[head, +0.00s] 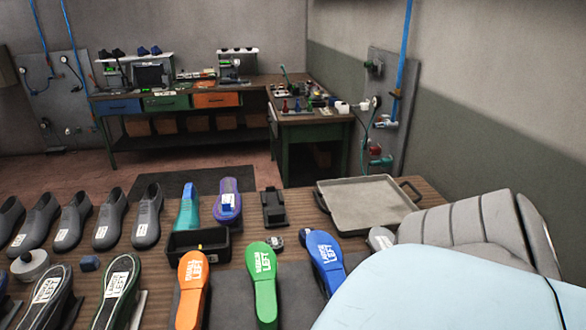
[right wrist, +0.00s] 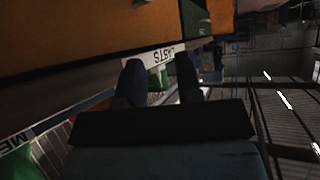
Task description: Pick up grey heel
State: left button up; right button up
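No piece can be picked out for certain as the grey heel. A small rounded grey piece (head: 381,238) lies at the table's right side, partly hidden by my right arm. My right arm fills the head view's lower right. My left gripper is in neither view.
Several grey shoes (head: 148,217) stand on the left. A grey tray (head: 366,205) with handles sits at the back right. A workbench (head: 200,97) stands farther back.

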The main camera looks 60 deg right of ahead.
aim_at(276, 243)
jog(key=z, duration=1.8)
